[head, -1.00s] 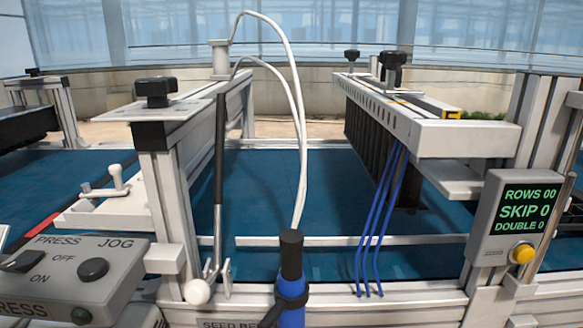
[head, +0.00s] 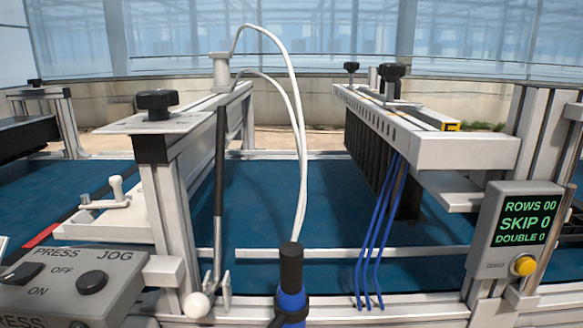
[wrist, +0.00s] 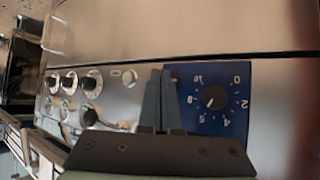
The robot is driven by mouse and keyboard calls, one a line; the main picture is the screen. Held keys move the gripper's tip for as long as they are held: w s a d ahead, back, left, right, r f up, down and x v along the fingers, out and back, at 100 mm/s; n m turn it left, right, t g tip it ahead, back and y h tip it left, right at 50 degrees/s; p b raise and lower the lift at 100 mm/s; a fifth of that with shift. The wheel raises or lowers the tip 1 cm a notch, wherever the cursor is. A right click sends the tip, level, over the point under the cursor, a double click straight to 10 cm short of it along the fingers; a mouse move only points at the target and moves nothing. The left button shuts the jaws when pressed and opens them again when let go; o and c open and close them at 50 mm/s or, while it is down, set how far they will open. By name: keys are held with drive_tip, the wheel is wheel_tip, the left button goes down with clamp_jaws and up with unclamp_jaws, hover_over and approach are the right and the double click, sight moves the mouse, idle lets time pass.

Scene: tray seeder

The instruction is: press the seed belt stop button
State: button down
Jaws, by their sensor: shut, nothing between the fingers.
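My gripper (wrist: 161,72) shows in the wrist view with its two dark fingers together and nothing between them. It is in front of a metal control panel (wrist: 210,35). To the right of the fingers is a blue plate (wrist: 238,130) with a black numbered dial (wrist: 215,97). To the left is a row of round knobs (wrist: 70,80), with small buttons and a dark knob (wrist: 90,115) below. I cannot pick out the seed belt stop button in either current view. The gripper is not in the head view.
The head view shows a blue belt (head: 330,225) under metal frames, a grey PRESS/JOG box (head: 65,280) at left, and a counter display (head: 515,225) with a yellow button (head: 523,265) at right. A blue cylinder with a black top (head: 290,268) stands front centre. White hoses arch above.

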drive_tip(key=shift+w, duration=0.1)
idle(0.4)
drive_tip(key=shift+w+b, duration=0.3)
drive_tip(key=shift+w, duration=0.15)
idle(0.5)
drive_tip(key=shift+s, duration=0.55)
drive_tip(key=s+p, duration=0.2)
drive_tip(key=s, duration=0.4)
idle(0.6)
